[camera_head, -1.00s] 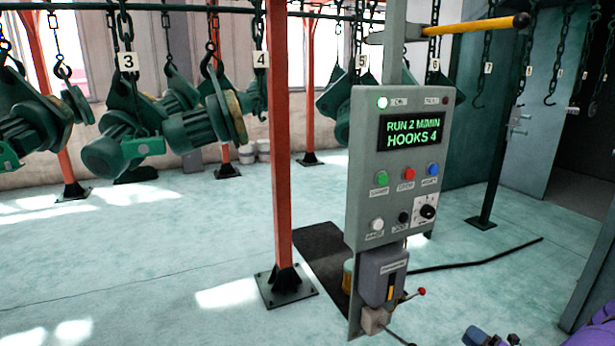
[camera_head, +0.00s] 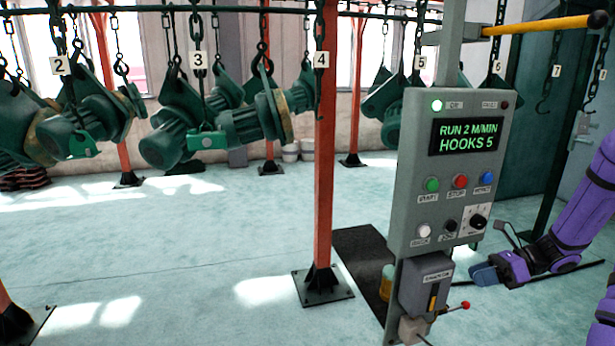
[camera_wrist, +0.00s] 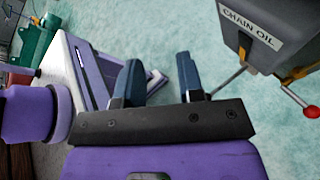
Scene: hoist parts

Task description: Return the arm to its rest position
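My purple arm reaches in from the right edge of the head view. My gripper (camera_head: 484,274) is low, just right of the control panel (camera_head: 452,170). In the wrist view my gripper (camera_wrist: 158,75) has its two dark blue fingers apart, with only floor and part of my own body behind the gap. No object is between the fingers. The panel's lit display reads "RUN 2 M/MIN HOOKS 5".
The grey chain oil box (camera_wrist: 250,35) is close to the gripper; below the panel, a red-knobbed lever (camera_head: 465,305) sticks out. An orange post (camera_head: 325,150) stands left. Green hoists (camera_head: 255,120) hang from numbered chains behind. Floor is clear at left.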

